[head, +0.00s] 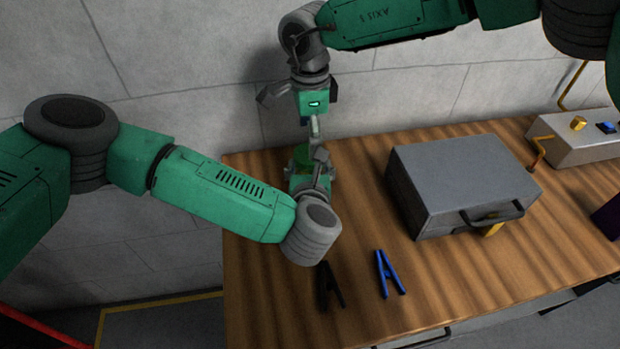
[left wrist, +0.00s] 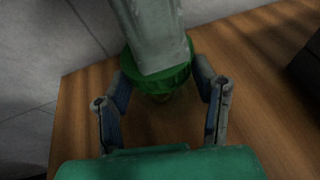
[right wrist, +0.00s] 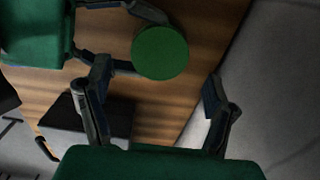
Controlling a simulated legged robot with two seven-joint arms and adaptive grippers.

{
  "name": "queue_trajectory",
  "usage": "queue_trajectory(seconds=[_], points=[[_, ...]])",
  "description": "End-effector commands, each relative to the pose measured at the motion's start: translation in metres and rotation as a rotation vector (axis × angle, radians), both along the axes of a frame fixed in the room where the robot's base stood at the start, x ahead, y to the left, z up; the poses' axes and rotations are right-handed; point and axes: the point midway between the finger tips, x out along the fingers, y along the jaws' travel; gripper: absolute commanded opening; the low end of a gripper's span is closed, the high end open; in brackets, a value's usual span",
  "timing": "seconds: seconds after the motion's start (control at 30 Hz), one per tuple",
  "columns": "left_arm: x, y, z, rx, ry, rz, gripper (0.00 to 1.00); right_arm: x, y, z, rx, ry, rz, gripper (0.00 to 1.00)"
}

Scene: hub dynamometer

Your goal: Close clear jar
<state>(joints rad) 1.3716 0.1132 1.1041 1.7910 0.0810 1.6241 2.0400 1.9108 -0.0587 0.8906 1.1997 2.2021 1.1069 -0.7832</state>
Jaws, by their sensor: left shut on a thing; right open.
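A jar with a round green lid stands near the table's back left edge. The green lid (right wrist: 160,52) faces the right wrist camera; its rim also shows in the left wrist view (left wrist: 172,82). Of the clear jar (left wrist: 158,97), only a yellow-green bit shows under the lid. My left gripper (left wrist: 162,88) is shut on the jar, one finger on each side. My right gripper (right wrist: 158,88) is open above the lid, pointing down, its fingers spread wider than the lid. One of its fingers covers part of the lid in the left wrist view. Whether the lid is seated is unclear.
A grey case (head: 455,182) stands mid-table. A blue clamp (head: 388,274) and a black clamp (head: 328,286) lie near the front. A grey box with an orange pipe (head: 575,140) is at the back right. A wall runs close behind the table.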

Motion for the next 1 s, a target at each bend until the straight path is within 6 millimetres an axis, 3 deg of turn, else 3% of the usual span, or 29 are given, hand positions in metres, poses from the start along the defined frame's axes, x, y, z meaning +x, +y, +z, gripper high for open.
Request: queue_trajectory(seconds=[0.1,0.3,0.67,0.7,0.83,1.0], points=[[0.000,0.000,0.000,0.000,0.000,-0.001,0.00,-0.001,0.000,-0.020,-0.001,0.002,0.000,0.77],[0.000,0.000,0.000,0.000,0.000,-0.001,0.00,0.000,0.000,-0.042,0.000,0.000,0.000,0.77],[0.000,0.000,0.000,0.000,0.000,-0.001,0.00,0.000,0.000,-0.047,0.000,-0.001,0.000,0.77],[0.000,0.000,0.000,0.000,0.000,-0.001,0.00,0.000,0.000,-0.047,0.000,-0.001,0.000,0.73],[0.000,-0.001,0.000,0.000,0.000,-0.001,0.00,0.000,0.000,-0.047,0.000,-0.001,0.000,0.27],[0.000,-0.001,0.000,0.000,0.000,-0.001,0.00,0.000,0.000,-0.047,0.000,-0.001,-0.001,0.23]])
